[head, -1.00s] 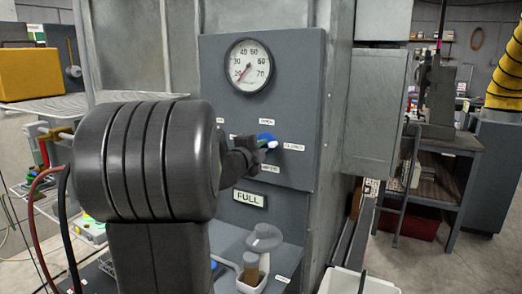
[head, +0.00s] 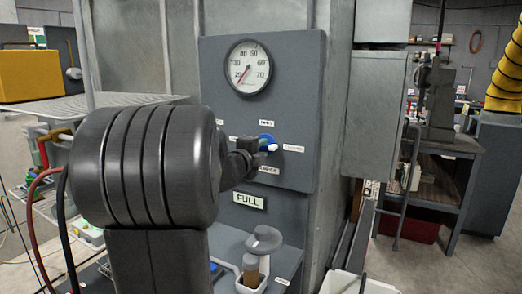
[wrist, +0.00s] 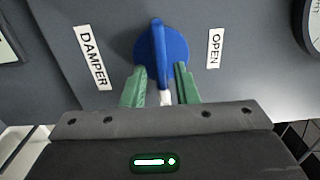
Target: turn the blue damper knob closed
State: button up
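The blue damper knob (wrist: 174,45) is on the grey panel, with a raised blue ridge and a white pointer end. In the wrist view the ridge runs up and down. In the head view the knob (head: 266,139) has its white tip toward the right, at the CLOSED label (head: 294,148). My gripper (wrist: 160,80) has green fingertips, one on each side of the ridge's lower end, with gaps visible beside it. It looks open and not clamped. In the head view my gripper (head: 257,155) is in front of the knob's lower left; its fingers are partly hidden.
The OPEN label (wrist: 214,49) and DAMPER label (wrist: 93,58) flank the knob. A round gauge (head: 249,67) is above it, and a FULL sign (head: 248,200) is below. A cup-like fixture (head: 252,270) stands below the panel.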

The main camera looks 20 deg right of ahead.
jog(key=shift+o, duration=0.3)
jog(key=v, duration=1.3)
jog(key=shift+s+a, duration=0.25)
jog(key=shift+a, duration=0.05)
jog(key=x, duration=1.4)
jog(key=shift+r, duration=0.1)
jog(key=shift+s, duration=0.1)
jog(key=shift+d, duration=0.2)
jog(key=shift+a+r+n+p, duration=0.15)
jog(key=shift+n+p, duration=0.4)
jog(key=shift+n, duration=1.15)
jog(key=shift+a+r+n+p, duration=0.1)
jog(key=shift+n+p, duration=0.4)
jog(key=shift+n, duration=1.2)
